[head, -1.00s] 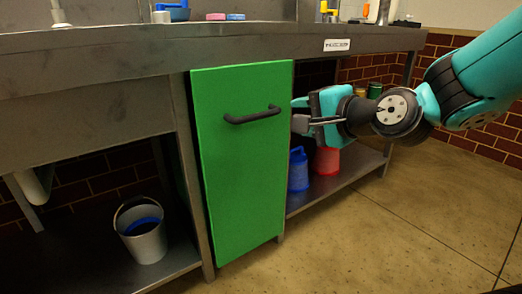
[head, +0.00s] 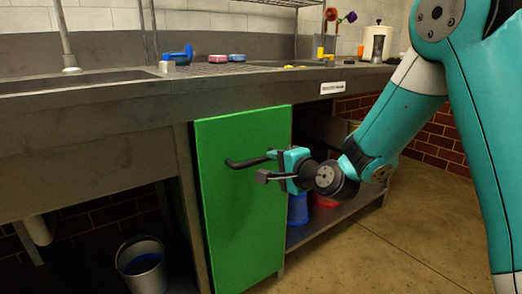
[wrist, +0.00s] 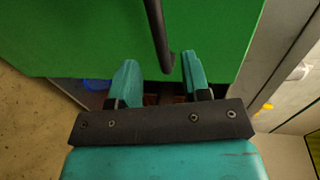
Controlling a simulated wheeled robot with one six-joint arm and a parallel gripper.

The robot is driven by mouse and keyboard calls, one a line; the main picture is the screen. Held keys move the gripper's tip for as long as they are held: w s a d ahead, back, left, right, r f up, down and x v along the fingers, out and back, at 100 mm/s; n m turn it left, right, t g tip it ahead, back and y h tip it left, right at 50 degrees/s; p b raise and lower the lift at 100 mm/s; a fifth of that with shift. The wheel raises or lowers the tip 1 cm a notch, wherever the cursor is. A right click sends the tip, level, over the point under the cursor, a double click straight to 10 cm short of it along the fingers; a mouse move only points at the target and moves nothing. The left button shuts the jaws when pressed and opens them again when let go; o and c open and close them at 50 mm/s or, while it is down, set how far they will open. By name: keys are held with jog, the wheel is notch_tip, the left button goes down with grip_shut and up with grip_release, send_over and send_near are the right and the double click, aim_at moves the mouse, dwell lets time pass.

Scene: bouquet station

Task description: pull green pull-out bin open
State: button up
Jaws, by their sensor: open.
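The green pull-out bin (head: 235,225) has a tall flat front under the steel counter, and its front looks about level with the bench frame. Its dark bar handle (head: 243,163) runs across the upper part of the front. My gripper (head: 266,165) is open at the right end of the handle, in front of the green panel. In the wrist view, the handle (wrist: 156,30) points down between the two teal fingers of my gripper (wrist: 159,62), with a gap on each side. My gripper hides the handle's right end in the head view.
A grey bucket (head: 141,265) stands on the lower shelf at left. Blue (head: 298,209) and red (head: 323,200) containers stand on the shelf right of the bin. The counter (head: 110,115) overhangs above. The floor (head: 400,250) in front at right is clear.

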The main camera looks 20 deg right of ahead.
aim_at(262, 160)
jog(key=p+x, duration=0.1)
jog(key=x, duration=0.6)
jog(key=shift+w+p, duration=0.1)
jog(key=shift+p, duration=0.3)
grip_shut()
